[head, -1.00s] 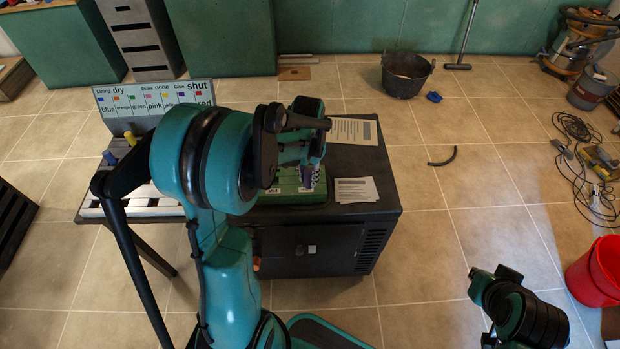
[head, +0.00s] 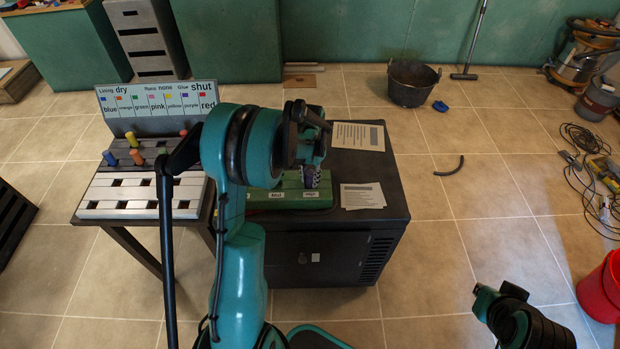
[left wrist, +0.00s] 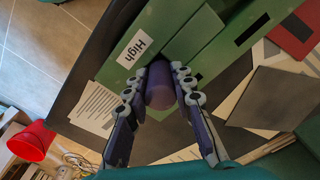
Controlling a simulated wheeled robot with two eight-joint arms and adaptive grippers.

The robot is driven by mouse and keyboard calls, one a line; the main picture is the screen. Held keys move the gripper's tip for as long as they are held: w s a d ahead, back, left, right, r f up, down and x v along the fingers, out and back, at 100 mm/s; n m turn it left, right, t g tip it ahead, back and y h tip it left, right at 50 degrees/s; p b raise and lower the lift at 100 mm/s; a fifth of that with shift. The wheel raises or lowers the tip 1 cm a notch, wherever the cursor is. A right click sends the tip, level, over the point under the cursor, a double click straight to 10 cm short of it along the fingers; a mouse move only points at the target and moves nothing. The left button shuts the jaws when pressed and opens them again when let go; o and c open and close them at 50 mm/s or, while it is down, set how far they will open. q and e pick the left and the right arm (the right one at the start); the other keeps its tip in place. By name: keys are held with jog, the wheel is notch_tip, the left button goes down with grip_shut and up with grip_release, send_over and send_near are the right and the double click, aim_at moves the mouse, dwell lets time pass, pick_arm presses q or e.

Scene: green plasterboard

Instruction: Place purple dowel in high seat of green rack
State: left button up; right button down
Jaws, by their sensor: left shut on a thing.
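The purple dowel (left wrist: 160,88) is between the fingertips of my left gripper (left wrist: 160,92), which is shut on it. In the left wrist view the dowel is beside the part of the green rack (left wrist: 222,46) with the "High" label (left wrist: 134,47); I cannot tell whether it touches or enters a seat. In the head view my left gripper (head: 311,178) is over the right part of the green rack (head: 290,198), hiding the dowel. The rack stands on a black cabinet.
Papers (head: 362,196) and a printed sheet (head: 357,135) lie on the black cabinet (head: 385,165) near the rack. A white slotted board (head: 140,208) and several coloured dowels are at the left, before a labelled sign (head: 157,100). A red bucket (head: 604,286) stands at far right.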

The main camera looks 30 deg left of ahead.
pick_arm(q)
jog(key=shift+f, duration=0.2)
jog(key=o, duration=1)
jog(key=shift+r, duration=0.2)
